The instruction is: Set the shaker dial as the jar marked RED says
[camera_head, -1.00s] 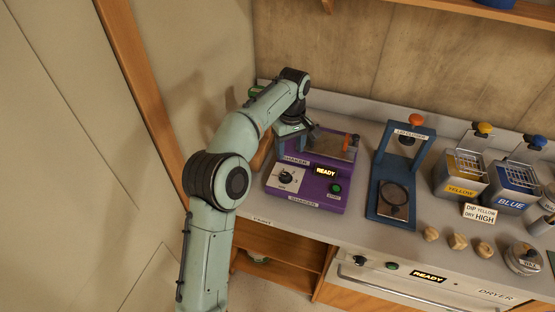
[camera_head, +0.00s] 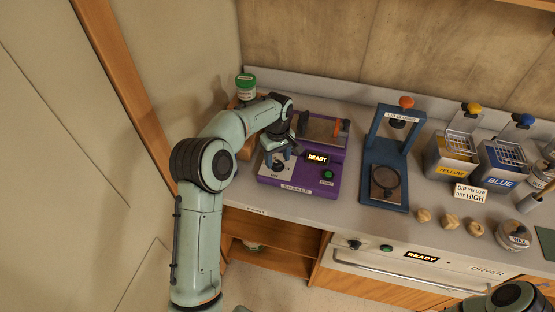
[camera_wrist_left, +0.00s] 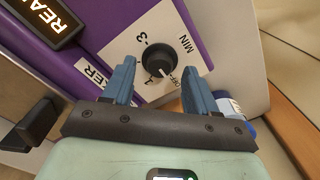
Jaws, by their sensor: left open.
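The purple shaker (camera_head: 325,190) stands at the counter's left part, with a lit READY sign. Its black dial (camera_wrist_left: 158,62) sits on a white plate marked OFF, 3 and MIN; the white pointer seems to be at OFF. My left gripper (camera_head: 279,160) is over the dial plate. In the left wrist view its two blue fingers (camera_wrist_left: 158,72) are open, one on each side of the dial; I cannot tell whether they touch it. I cannot make out a jar marked RED. My right gripper is out of view.
A green-lidded jar (camera_head: 246,85) stands behind my left arm. A blue lid closer (camera_head: 390,160), YELLOW (camera_head: 452,165) and BLUE (camera_head: 500,178) baths and a sign (camera_head: 470,193) stand to the right. A lidded jar (camera_head: 513,235) stands near the front edge, by several wooden pieces.

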